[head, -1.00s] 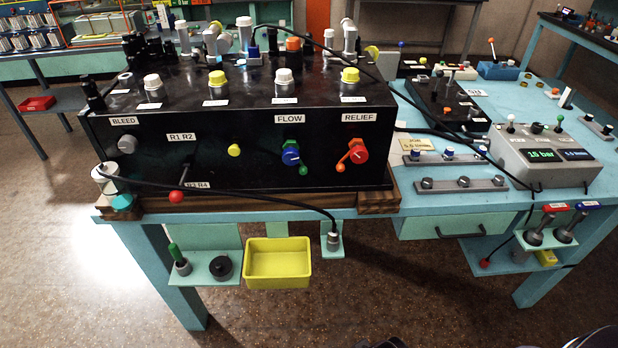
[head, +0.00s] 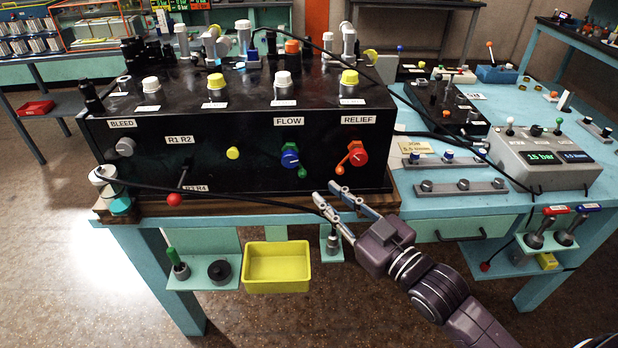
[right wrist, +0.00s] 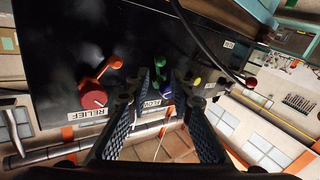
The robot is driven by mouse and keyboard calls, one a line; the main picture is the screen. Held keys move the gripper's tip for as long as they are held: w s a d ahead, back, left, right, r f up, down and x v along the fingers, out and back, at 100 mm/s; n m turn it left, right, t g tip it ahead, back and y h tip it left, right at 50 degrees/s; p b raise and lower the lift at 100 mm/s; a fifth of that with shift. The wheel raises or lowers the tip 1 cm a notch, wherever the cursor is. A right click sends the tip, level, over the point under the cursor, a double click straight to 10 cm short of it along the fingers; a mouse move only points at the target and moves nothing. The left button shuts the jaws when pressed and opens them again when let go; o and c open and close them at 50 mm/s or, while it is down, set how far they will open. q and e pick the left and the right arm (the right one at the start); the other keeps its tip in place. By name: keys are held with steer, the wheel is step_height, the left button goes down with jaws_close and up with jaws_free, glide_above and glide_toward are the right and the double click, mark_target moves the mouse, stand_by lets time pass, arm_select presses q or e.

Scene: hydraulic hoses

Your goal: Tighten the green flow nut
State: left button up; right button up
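The green flow nut (head: 302,172) is a green lever with a rounded end. It sits behind the blue flow knob (head: 290,158), under the FLOW label on the front of the black panel. The nut also shows in the right wrist view (right wrist: 160,62), between my fingers and beyond them, with the blue knob (right wrist: 167,86) partly hidden near the right finger. My right gripper (head: 327,191) is open and empty. It is in front of the panel, below and to the right of the nut, and apart from it. My left gripper is in no view.
The red relief knob (head: 358,154) with its orange lever (head: 341,169) is just right of the flow knob. A yellow knob (head: 233,153) is on the left. A black hose (head: 240,190) droops across the panel front. A yellow bin (head: 277,267) hangs below.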

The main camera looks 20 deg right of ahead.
mark_target(305, 175)
steer(key=p+x, duration=0.1)
steer(key=x, duration=0.6)
steer(key=shift+w+a+p, duration=0.1)
steer(key=shift+w+p, duration=0.15)
steer(key=shift+p, duration=0.15)
steer(key=shift+c, duration=0.6)
steer(key=shift+f, duration=0.1)
jaws_close()
